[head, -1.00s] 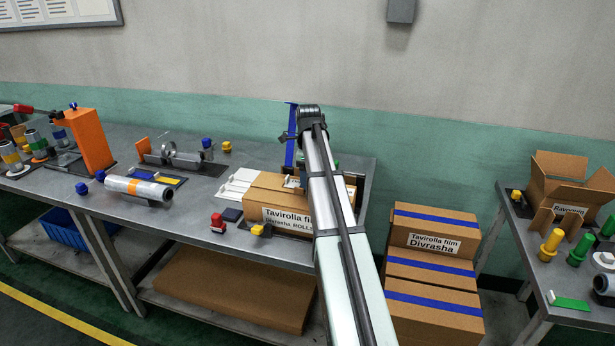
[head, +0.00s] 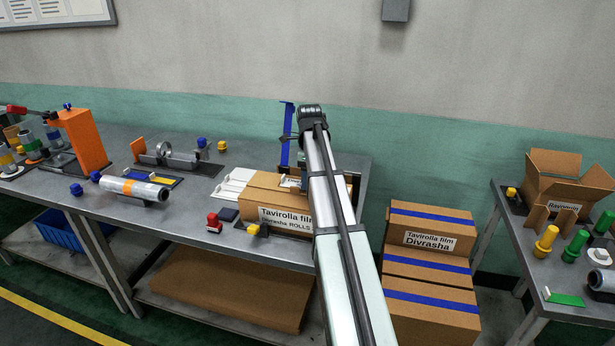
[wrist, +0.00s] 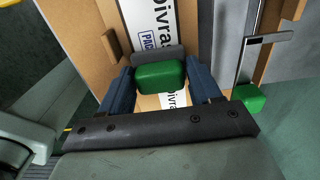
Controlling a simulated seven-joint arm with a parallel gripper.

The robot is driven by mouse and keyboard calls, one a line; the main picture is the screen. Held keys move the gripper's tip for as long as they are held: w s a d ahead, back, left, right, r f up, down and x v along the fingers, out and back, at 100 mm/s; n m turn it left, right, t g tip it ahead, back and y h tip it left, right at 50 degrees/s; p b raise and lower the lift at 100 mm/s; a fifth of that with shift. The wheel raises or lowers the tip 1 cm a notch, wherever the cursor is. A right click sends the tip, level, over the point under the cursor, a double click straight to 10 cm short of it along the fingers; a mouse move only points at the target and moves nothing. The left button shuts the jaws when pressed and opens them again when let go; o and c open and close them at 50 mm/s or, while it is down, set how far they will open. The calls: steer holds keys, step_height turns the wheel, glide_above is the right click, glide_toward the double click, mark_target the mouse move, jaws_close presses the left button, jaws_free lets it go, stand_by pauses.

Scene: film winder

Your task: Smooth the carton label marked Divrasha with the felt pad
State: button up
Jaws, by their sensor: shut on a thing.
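The felt pad, a green block (wrist: 160,78) with a grey strip along its far side, is between the blue fingers of my gripper (wrist: 160,84) in the wrist view. My gripper is shut on it. Beyond the pad lies a white label (wrist: 148,20) with "Divras" and part of a boxed "PAC" showing. The pad covers part of that label; I cannot tell whether they touch. My arm hides the gripper there.
A yellow-topped piece (head: 253,229), a red piece (head: 214,222) and a blue upright (head: 287,135) stand close around the carton. Stacked cartons (head: 430,260), one also marked Divrasha, stand on the floor to the right. A green piece (wrist: 248,98) is right of my gripper.

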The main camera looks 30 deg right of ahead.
steer(key=shift+s+d, duration=0.2)
steer(key=shift+r, duration=0.1)
steer(key=shift+r, duration=3.45)
